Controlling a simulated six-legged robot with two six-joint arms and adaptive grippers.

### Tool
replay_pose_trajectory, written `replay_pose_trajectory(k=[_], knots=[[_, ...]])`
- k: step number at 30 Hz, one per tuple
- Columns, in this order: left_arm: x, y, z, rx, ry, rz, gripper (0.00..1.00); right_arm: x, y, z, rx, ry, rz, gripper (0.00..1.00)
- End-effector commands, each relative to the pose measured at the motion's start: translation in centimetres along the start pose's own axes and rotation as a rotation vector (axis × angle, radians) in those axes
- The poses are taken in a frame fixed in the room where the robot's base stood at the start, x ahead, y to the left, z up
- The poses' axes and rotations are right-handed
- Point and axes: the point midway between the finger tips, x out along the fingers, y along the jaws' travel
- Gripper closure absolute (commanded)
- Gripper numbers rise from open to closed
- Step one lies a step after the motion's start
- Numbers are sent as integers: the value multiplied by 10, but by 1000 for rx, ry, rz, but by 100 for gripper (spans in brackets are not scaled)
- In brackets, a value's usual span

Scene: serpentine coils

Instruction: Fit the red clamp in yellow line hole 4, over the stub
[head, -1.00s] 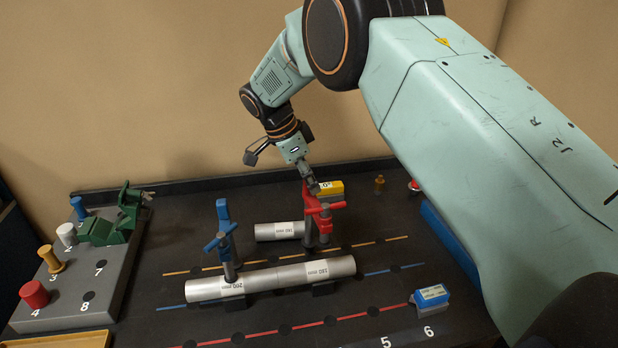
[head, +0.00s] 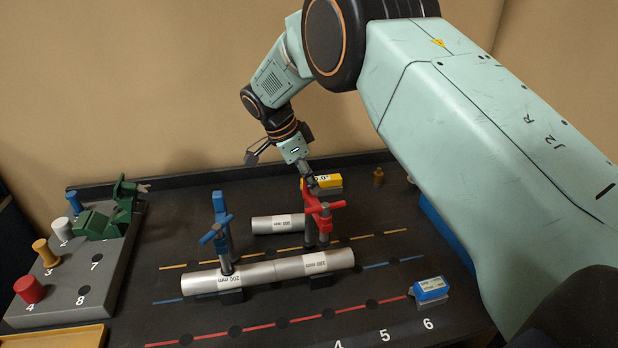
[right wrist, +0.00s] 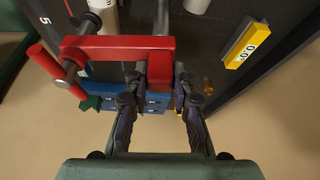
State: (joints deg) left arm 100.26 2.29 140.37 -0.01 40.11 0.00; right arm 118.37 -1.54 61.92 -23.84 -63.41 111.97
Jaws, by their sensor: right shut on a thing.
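The red clamp (head: 325,222) stands upright near the yellow line (head: 378,237), at the right end of the short silver stub (head: 272,224). Its foot is partly hidden behind the long pipe, so I cannot tell whether it is in a hole. My right gripper (head: 309,181) is shut on the clamp's upper end. In the right wrist view, the red clamp (right wrist: 112,47) lies between the two fingers (right wrist: 158,92), its bar reaching left to the red handle. My left gripper is not in view.
A blue clamp (head: 221,222) stands at a long silver pipe (head: 285,270) on the blue line. A blue-and-white block (head: 430,290) sits at right, a yellow block (head: 318,184) behind the clamp. A grey rack (head: 60,285) with coloured pegs and a green clamp (head: 122,208) is at left.

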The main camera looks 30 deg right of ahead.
Motion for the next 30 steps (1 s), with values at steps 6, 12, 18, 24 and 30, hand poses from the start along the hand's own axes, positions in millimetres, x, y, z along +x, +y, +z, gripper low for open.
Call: replay_pose_trajectory(k=[6, 12, 18, 24, 30], knots=[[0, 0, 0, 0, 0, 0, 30, -1, -1, -1, 1, 2, -5, 100], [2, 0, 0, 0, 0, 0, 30, 2, -1, 1, 1, 2, -5, 100], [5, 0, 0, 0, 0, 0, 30, 6, 0, 4, 0, 2, -5, 100], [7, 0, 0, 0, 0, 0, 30, 10, 0, 6, 0, 1, -4, 100], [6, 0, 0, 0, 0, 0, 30, 10, 0, 6, 0, 1, -4, 100]])
